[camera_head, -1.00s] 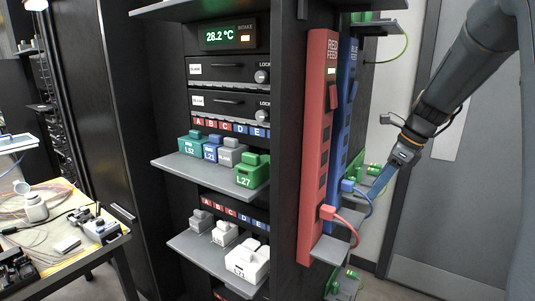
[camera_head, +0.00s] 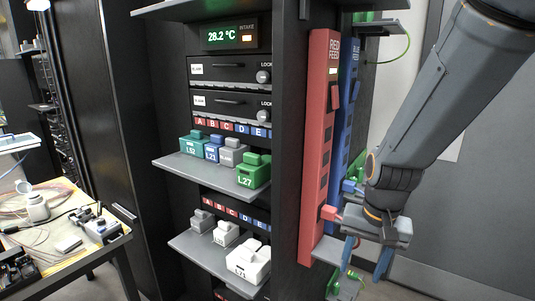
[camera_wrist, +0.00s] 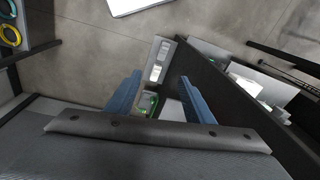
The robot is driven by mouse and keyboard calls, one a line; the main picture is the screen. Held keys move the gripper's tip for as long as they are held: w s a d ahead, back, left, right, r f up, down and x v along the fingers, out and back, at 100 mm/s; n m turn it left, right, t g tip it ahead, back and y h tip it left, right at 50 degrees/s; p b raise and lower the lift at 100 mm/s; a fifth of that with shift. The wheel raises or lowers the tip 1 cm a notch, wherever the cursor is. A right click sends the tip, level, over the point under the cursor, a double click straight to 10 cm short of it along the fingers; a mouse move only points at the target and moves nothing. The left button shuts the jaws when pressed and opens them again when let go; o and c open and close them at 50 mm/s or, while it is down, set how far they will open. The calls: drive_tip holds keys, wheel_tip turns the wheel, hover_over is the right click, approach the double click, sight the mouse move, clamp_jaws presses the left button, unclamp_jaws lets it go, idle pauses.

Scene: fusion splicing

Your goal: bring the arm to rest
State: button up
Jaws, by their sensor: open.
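My gripper (camera_head: 366,258) hangs from the arm at the right of the head view, in front of the lower ends of the red feed strip (camera_head: 318,150) and the blue feed strip (camera_head: 346,105). Its blue fingers point down and stand apart, with nothing between them. In the wrist view my gripper (camera_wrist: 155,95) also shows two blue fingers spread wide over a small shelf with a green item, which lies lower down. Part of the blue strip and the side shelves is hidden behind my arm.
The rack has an upper shelf (camera_head: 170,165) with teal, blue, grey and green modules and a lower shelf (camera_head: 190,247) with pale modules. A cluttered workbench (camera_head: 95,259) stands at the left. A grey door (camera_head: 480,220) is behind my arm. Open floor (camera_wrist: 90,70) shows in the wrist view.

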drive_tip(key=s+n, duration=0.1)
drive_tip(key=s+a+f+n, duration=0.1)
drive_tip(key=s+n, duration=0.2)
drive_tip(key=s, duration=0.1)
drive_tip(key=shift+a+f+n, duration=0.35)
drive_tip(key=shift+f+n, duration=0.05)
idle(0.3)
